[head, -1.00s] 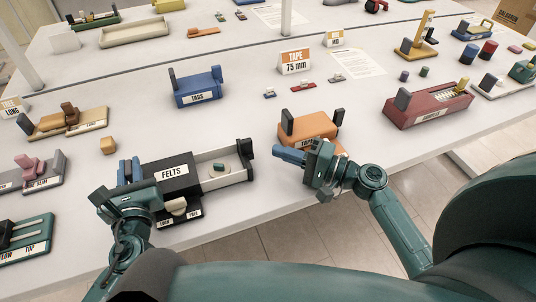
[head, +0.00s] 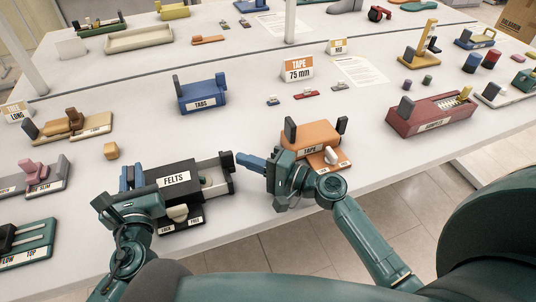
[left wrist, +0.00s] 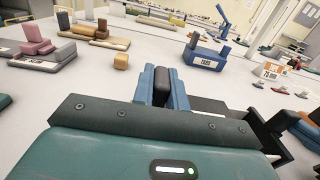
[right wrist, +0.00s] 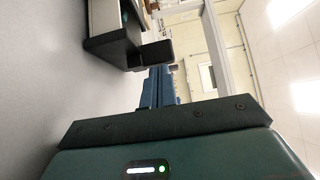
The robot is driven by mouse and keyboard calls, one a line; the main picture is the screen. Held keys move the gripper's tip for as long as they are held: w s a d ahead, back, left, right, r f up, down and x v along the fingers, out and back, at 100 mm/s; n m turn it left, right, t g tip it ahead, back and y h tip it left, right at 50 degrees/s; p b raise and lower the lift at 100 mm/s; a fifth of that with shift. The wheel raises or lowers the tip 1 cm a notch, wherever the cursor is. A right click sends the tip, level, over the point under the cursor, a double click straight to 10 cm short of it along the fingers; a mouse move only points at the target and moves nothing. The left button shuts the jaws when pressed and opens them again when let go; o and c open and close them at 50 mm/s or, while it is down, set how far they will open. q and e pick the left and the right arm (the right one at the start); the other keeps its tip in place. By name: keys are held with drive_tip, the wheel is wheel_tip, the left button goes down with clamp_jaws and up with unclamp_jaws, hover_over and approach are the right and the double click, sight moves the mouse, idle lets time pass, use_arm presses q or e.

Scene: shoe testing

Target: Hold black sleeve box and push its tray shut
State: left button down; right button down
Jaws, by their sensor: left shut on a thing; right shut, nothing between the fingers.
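The black sleeve box (head: 174,181) labelled FELTS lies near the table's front edge. Its tray (head: 212,172), pale inside with a black end wall (head: 228,168), sticks out of the sleeve's right side by a short length. My left gripper (head: 128,177) is shut on a black upright part at the box's left end; the left wrist view shows this black post (left wrist: 162,86) between the blue fingers. My right gripper (head: 244,160) is shut and empty, its blue fingertips at the tray's end wall, seemingly touching it. The right wrist view also shows the end wall (right wrist: 157,54).
A cream knob (head: 178,212) sits on the LOCK/FREE plate in front of the box. An orange TAPE box (head: 308,137) stands just behind my right gripper. A blue TABS box (head: 202,96) is further back. The table between them is clear.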

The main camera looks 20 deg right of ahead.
sight(223, 168)
use_arm(q)
drive_tip(key=shift+d, duration=0.1)
use_arm(e)
drive_tip(key=a, duration=0.5)
drive_tip(key=shift+a, duration=0.4)
use_arm(q)
drive_tip(key=shift+s+d, duration=0.1)
use_arm(e)
drive_tip(key=shift+a, duration=0.35)
drive_tip(key=shift+s, duration=0.1)
use_arm(q)
drive_tip(key=shift+d, duration=0.1)
drive_tip(key=shift+a, duration=0.25)
use_arm(e)
drive_tip(key=v, duration=1)
drive_tip(key=shift+d+r, duration=0.1)
drive_tip(key=shift+d, duration=0.15)
use_arm(q)
drive_tip(key=c, duration=1.3)
unclamp_jaws()
